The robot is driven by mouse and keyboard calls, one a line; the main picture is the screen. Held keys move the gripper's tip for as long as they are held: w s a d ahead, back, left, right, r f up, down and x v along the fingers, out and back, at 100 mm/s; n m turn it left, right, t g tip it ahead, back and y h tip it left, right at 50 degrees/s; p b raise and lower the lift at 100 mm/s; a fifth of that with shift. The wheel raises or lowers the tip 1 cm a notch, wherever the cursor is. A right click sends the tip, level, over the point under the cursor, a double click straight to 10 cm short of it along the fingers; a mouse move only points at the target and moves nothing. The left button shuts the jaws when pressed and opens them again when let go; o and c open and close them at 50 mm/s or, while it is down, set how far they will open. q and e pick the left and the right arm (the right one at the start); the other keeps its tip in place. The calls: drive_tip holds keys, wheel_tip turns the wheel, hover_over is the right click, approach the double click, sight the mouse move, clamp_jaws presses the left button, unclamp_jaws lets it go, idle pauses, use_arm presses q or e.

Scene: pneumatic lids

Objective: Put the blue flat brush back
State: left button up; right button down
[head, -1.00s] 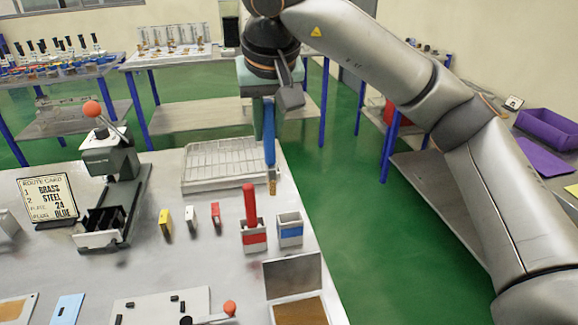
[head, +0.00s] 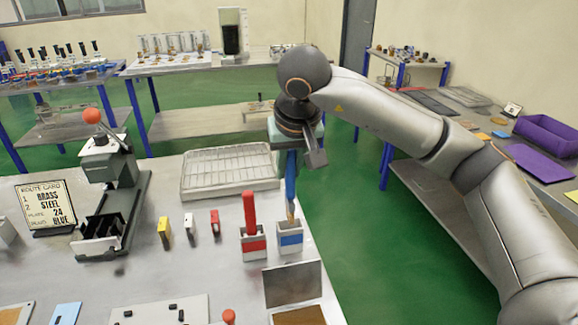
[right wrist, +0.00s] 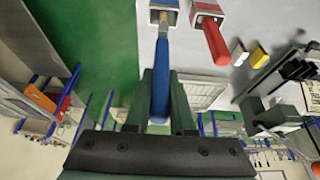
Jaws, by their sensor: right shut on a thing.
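The blue flat brush (head: 291,182) hangs upright, bristles down, in my right gripper (head: 289,160), which is shut on its handle. In the right wrist view the blue handle (right wrist: 160,85) lies between the fingers (right wrist: 164,78). The brush's lower end is at the mouth of the white cup with a blue band (head: 290,240); the tip seems to be just inside the rim, but how deep I cannot tell. That cup also shows at the top of the right wrist view (right wrist: 155,15). My left gripper is not in view.
A red-banded cup (head: 253,246) holding a red-handled brush (head: 250,210) stands just left of the blue-banded cup. A wire rack (head: 228,170) lies behind. An open flat case (head: 292,284) is in front. The table's right edge is close by.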

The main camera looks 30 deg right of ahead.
drive_tip(key=shift+f+b, duration=0.4)
drive_tip(key=shift+f, duration=0.25)
drive_tip(key=c, duration=0.8)
unclamp_jaws()
drive_tip(key=shift+o, duration=0.2)
drive_tip(key=shift+r, duration=0.1)
drive_tip(key=shift+r, duration=0.2)
drive_tip(key=p+v, duration=0.2)
drive_tip(key=v, duration=1)
drive_tip(key=shift+r, duration=0.4)
